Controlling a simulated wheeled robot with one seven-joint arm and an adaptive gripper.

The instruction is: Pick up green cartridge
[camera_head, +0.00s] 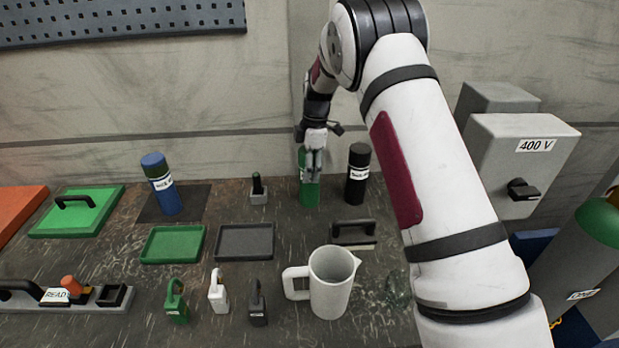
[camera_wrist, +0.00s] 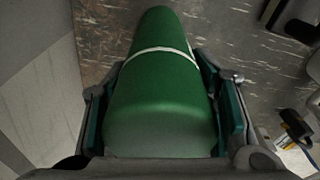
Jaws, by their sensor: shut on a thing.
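The green cartridge (camera_head: 309,190) stands upright near the back of the workbench, just left of a black cartridge, in the head view. My gripper (camera_head: 315,160) comes down on it from above and partly covers its upper part and label. In the wrist view the green cartridge (camera_wrist: 160,90) fills the middle, with a pale band across it. My gripper's two fingers (camera_wrist: 165,115) press on it from both sides, so it is shut on the cartridge. I cannot tell whether its base touches the bench.
A black cartridge (camera_head: 357,174) stands close on the right. Green tray (camera_head: 173,245), dark tray (camera_head: 245,241), padlocks and a white jug (camera_head: 329,283) lie in front. A 400 V box (camera_head: 520,165) is right.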

